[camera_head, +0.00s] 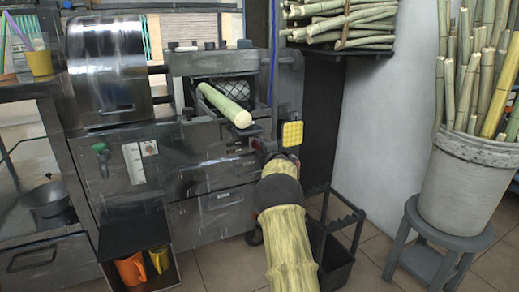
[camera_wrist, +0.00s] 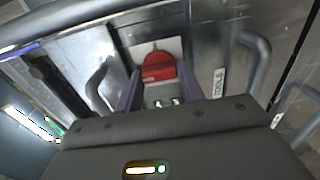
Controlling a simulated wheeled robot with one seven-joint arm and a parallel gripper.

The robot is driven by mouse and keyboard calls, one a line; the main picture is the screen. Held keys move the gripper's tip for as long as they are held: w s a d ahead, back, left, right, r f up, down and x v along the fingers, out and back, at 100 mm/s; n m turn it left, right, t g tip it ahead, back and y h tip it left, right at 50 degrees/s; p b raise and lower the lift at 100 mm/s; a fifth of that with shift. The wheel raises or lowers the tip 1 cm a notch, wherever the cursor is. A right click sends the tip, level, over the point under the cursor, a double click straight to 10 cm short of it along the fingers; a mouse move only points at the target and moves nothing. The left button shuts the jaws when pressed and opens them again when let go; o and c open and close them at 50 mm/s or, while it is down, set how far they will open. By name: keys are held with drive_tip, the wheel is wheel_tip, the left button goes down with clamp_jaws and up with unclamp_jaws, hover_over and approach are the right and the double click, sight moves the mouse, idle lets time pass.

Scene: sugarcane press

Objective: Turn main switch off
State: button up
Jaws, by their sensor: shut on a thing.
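In the wrist view, the main switch (camera_wrist: 158,66) is a red knob on a light plate fixed to a metal panel. My gripper (camera_wrist: 159,80) has its two purple-grey fingers on either side of the red knob and is shut on it. The lower part of the switch shows pale marks just in front of the gripper body. In the head view, my arm reaches to the right side of the sugarcane press (camera_head: 215,150); the switch and my fingertips are hidden there.
A cane stalk (camera_head: 224,105) lies in the press opening. A green knob (camera_head: 100,149) is on the press front. Orange cup (camera_head: 131,268) sits low left. A black rack (camera_head: 335,240) stands close right of my arm. A cane bucket (camera_head: 468,180) stands on a stool (camera_head: 432,235).

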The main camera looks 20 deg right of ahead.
drive_tip(key=shift+f, duration=0.2)
drive_tip(key=o, duration=1)
drive_tip(key=shift+r, duration=0.1)
